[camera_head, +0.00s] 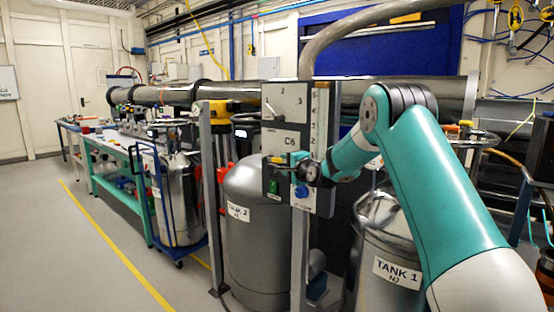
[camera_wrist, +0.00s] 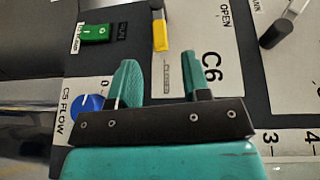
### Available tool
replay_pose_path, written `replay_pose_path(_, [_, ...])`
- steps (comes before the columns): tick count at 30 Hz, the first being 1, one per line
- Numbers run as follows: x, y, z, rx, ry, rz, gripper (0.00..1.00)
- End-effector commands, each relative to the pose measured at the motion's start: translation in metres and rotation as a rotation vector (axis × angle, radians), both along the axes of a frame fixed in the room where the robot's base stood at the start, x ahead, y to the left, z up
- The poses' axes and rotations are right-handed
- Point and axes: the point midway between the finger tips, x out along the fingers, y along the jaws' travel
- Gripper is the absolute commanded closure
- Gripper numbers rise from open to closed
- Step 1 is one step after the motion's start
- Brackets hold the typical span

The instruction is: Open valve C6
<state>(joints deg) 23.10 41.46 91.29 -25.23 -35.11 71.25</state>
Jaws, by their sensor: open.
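The valve panel (camera_head: 325,125) is a grey upright board on posts, with a white plate marked C6 (camera_head: 296,140). In the wrist view the C6 label (camera_wrist: 212,67) and the word OPEN are right of my gripper. A lever with a yellow end (camera_wrist: 160,36) stands beside that label, its yellow end just beyond the fingertips and in line with the gap between them. My gripper (camera_wrist: 158,75) is open, with nothing visible between its teal fingers. In the head view my gripper (camera_head: 287,165) is at the panel's lower front and hides part of it.
A green switch (camera_wrist: 98,33) and a blue C5 FLOW knob (camera_wrist: 88,102) are close by on the left in the wrist view. A black lever (camera_wrist: 284,27) is at upper right. Tank 2 (camera_head: 252,245) and Tank 1 (camera_head: 385,255) stand around the panel. Open floor lies left.

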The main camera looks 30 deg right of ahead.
Motion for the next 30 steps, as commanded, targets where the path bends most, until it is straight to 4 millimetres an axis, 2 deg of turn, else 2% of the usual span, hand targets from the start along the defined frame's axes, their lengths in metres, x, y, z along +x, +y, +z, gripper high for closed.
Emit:
replay_pose_path(1, [0.012,0.001,0.0,-0.001,-0.001,0.002,0.56])
replay_pose_path(6, [0.044,-0.001,-0.003,-0.001,0.0,0.002,0.56])
replay_pose_path(12, [0.066,-0.003,-0.005,-0.001,0.0,0.001,0.56])
replay_pose_path(18, [0.074,-0.003,-0.006,0.0,0.0,0.0,0.56])
replay_pose_path(25, [0.074,-0.003,-0.006,0.0,0.001,0.0,0.56])
replay_pose_path(26, [0.074,-0.003,-0.006,0.0,0.001,0.0,0.59])
replay_pose_path(30, [0.074,-0.003,-0.006,-0.001,0.0,0.0,0.91])
